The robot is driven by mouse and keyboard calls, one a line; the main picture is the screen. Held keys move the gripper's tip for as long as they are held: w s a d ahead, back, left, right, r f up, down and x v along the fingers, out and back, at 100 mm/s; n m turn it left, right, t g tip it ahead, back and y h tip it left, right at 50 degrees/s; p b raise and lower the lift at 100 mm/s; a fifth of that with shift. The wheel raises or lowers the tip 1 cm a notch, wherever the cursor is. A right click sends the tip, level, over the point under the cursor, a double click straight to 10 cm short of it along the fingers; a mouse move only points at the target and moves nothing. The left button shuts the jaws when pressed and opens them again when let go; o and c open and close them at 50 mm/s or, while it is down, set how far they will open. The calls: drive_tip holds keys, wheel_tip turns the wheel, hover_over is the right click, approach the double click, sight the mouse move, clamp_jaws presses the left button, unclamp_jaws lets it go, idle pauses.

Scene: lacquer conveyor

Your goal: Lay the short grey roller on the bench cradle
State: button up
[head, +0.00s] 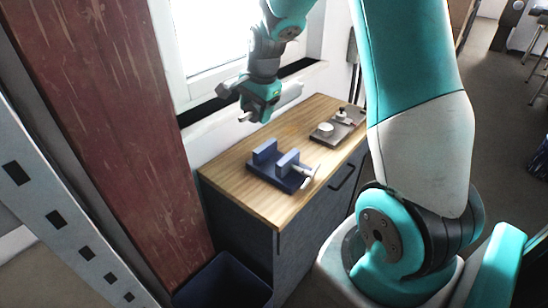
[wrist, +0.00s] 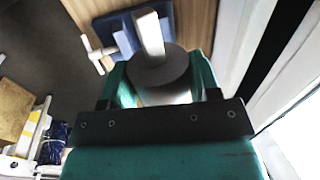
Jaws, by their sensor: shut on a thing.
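In the wrist view the roller's dark round end (wrist: 160,72) shows between the two teal fingers. A blue fixture (head: 268,171) with two upright blocks and a pale T-handle stands on the wooden bench top (head: 240,190), below my gripper. It also shows beyond the roller in the wrist view (wrist: 120,30). It looks like a vise; I cannot tell whether it is the cradle.
A grey plate (head: 325,138) with a white round piece and a dark-knobbed part lies farther back on the bench. The window wall is close behind my gripper. A red-brown post (head: 120,120) stands at left, and a dark blue bin (head: 225,285) is below the bench's front.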

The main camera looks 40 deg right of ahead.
drive_tip(key=s+p+x, duration=0.1)
drive_tip(key=x, duration=0.5)
drive_tip(key=s+p+x, duration=0.1)
drive_tip(key=x, duration=0.5)
drive_tip(key=s+f+p+x, duration=0.1)
drive_tip(key=s+x, duration=0.1)
drive_tip(key=x, duration=0.5)
drive_tip(key=shift+s+d+p, duration=0.1)
drive_tip(key=shift+d+p, duration=0.25)
drive_tip(key=shift+f, duration=0.15)
drive_tip(key=o, duration=1.2)
